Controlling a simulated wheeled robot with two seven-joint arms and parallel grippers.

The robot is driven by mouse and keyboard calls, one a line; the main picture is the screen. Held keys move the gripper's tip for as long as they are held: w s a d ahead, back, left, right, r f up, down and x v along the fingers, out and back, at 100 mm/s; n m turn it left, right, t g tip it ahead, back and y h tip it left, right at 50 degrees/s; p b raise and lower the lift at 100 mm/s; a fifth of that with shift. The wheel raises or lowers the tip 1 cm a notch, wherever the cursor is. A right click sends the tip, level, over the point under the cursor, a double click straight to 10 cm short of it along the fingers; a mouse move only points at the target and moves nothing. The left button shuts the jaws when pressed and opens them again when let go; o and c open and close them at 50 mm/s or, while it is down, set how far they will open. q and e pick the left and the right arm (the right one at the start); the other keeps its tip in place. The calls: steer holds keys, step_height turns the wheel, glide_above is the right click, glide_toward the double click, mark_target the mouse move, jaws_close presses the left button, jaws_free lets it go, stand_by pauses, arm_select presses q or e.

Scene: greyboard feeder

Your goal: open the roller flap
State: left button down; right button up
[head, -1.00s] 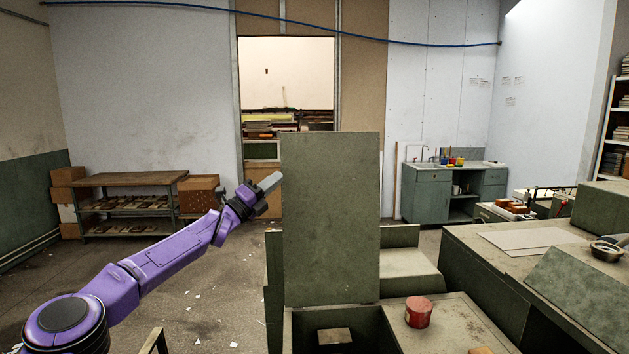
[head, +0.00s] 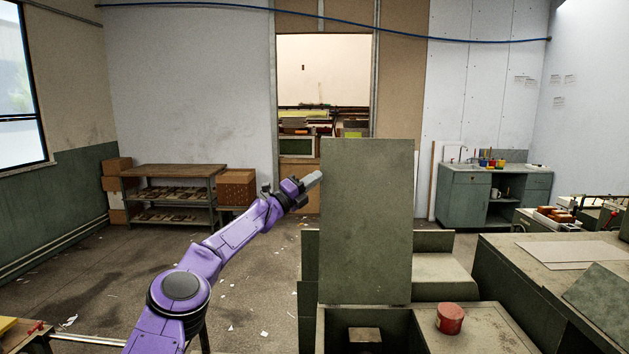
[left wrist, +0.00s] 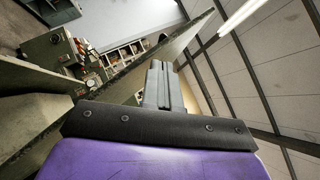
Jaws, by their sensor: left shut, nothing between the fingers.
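The roller flap (head: 366,220) is a tall grey-green panel standing upright at the back of an open compartment (head: 372,317) in the green feeder. A small pale block (head: 364,335) shows inside the compartment. My left gripper (head: 314,179) is shut and empty, with its tips at the upper left edge of the flap. I cannot tell whether they touch it. In the left wrist view the shut fingers (left wrist: 162,85) lie close to a long slanting panel edge, which seems to be the flap. My right gripper is not in view.
A red tin (head: 449,319) stands on the feeder top right of the compartment. A green bench (head: 520,280) with flat sheets is at the right. A wooden shelf table (head: 172,172) and sink cabinet (head: 470,195) stand at the back. The floor at the left is mostly clear.

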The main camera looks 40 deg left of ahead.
arm_select(q)
steer(key=b+v, duration=0.6)
steer(key=v, duration=0.4)
steer(key=shift+s+b, duration=0.3)
steer(key=shift+b, duration=0.1)
steer(key=shift+a+f, duration=0.1)
steer(key=shift+f, duration=0.1)
